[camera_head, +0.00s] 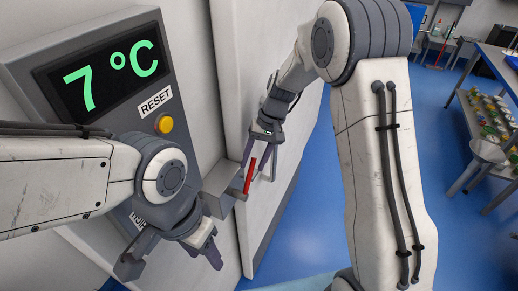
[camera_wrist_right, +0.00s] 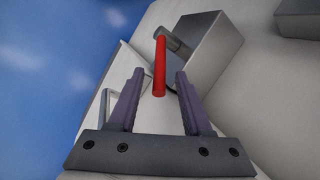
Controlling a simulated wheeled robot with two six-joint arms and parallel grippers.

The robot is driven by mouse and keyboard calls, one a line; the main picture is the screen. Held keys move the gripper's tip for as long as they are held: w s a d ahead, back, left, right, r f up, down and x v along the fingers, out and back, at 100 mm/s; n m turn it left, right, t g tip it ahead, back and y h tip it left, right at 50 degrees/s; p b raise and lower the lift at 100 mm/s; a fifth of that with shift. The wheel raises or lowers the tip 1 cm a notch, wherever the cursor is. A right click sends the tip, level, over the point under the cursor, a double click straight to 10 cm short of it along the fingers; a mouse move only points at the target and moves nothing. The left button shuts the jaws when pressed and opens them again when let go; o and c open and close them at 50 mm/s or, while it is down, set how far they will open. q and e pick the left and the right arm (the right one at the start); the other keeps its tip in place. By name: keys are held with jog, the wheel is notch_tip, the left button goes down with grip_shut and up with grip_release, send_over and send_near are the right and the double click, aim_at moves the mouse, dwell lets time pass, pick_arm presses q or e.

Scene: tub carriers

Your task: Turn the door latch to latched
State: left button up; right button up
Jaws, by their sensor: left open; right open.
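The door latch has a red bar handle (camera_head: 249,177) on a grey block (camera_head: 220,186) fixed at the edge of the white door (camera_head: 275,190). In the head view the handle stands steeply, leaning slightly. My right gripper (camera_head: 262,160) is open at the handle. In the right wrist view the red handle (camera_wrist_right: 160,68) shows ahead of and between the two fingers of my right gripper (camera_wrist_right: 158,88), apart from both. The grey block (camera_wrist_right: 208,45) lies behind it. My left gripper (camera_head: 183,262) is open and empty, low in front of the grey panel.
A grey panel (camera_head: 20,68) with a green "7 °C" display and a yellow button (camera_head: 164,124) marked RESET stands at the left. A door handle bar (camera_wrist_right: 104,112) shows left of the right gripper. Blue floor (camera_head: 310,225) is clear; a shelf with jars (camera_head: 490,108) stands far right.

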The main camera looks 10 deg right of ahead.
jog(key=b+v, duration=0.1)
jog(key=v, duration=0.7)
jog(key=shift+b, duration=0.4)
jog(key=shift+d, duration=0.1)
